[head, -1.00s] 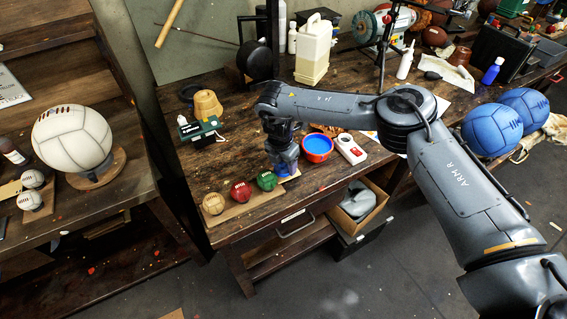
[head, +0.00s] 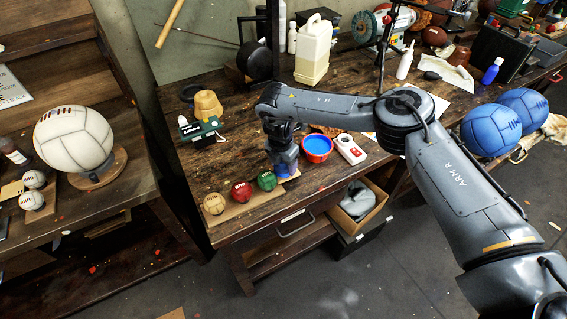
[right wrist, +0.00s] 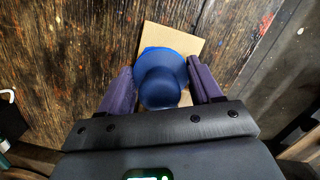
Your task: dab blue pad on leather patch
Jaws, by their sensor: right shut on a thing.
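My right gripper (head: 284,160) points down at the front of the workbench. In the right wrist view its two purple fingers (right wrist: 162,84) are shut on a round blue pad (right wrist: 162,66) by its knob. The pad is over the tan leather patch (right wrist: 172,34), covering its middle. Pale patch edges show around it, and some blue shows along the pad's upper rim. Whether the pad touches the patch is hard to tell. In the head view the patch (head: 294,177) is mostly hidden under the gripper. My left gripper is not in view.
Right of the gripper stand a red bowl of blue paint (head: 317,146) and a red-and-white box (head: 350,150). Green (head: 266,180), red (head: 241,191) and tan (head: 214,203) small balls sit on a board to its left. The bench's front edge is close.

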